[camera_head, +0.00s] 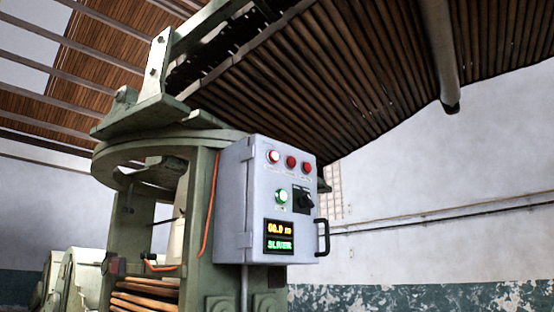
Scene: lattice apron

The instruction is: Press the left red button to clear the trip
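A grey control box (233,205) is fixed to the green machine frame in the middle of the head view. Three red buttons sit in a row near its top. The left red button (273,156) looks brighter than the middle red button (291,162) and the right red button (307,167). Below them are a lit green button (281,196) and a black rotary switch (303,199). A display (279,237) shows orange digits above green letters. Neither of my grippers is in view.
The green machine frame (200,215) stands behind and left of the box. An orange cable (209,220) runs down beside it. A black handle (322,237) sticks out at the box's right edge. A slatted brown structure (330,70) slopes overhead. The space right of the box looks clear.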

